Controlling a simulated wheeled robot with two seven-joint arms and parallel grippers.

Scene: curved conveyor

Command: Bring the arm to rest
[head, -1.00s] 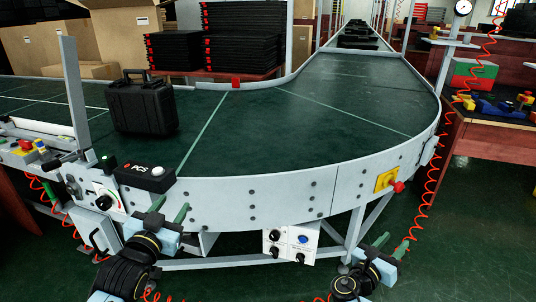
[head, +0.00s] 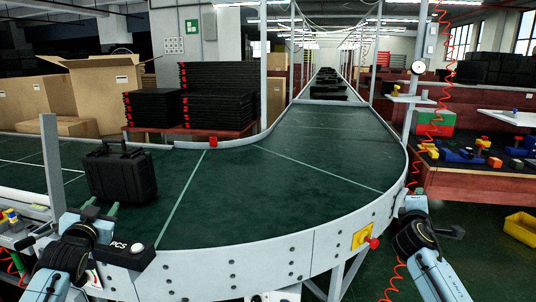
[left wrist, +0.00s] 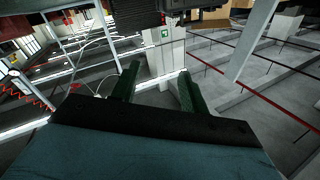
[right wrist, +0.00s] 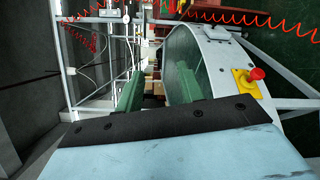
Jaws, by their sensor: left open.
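My left gripper (head: 101,207) is raised at the near left edge of the conveyor, in front of the black case. Its two green fingers are apart, and the left wrist view shows nothing between them (left wrist: 158,85). My right arm comes up at the right, just outside the curved conveyor's rim. Its fingers are hard to make out in the head view. In the right wrist view the green fingers of my right gripper (right wrist: 158,88) are apart with nothing held between them.
A black case (head: 120,175) stands upright on the green curved conveyor (head: 270,205). A yellow switch plate with a red knob (head: 362,237) is on its side near my right arm. A red-sided table (head: 470,186) with colored parts and a yellow bin (head: 523,228) are at right.

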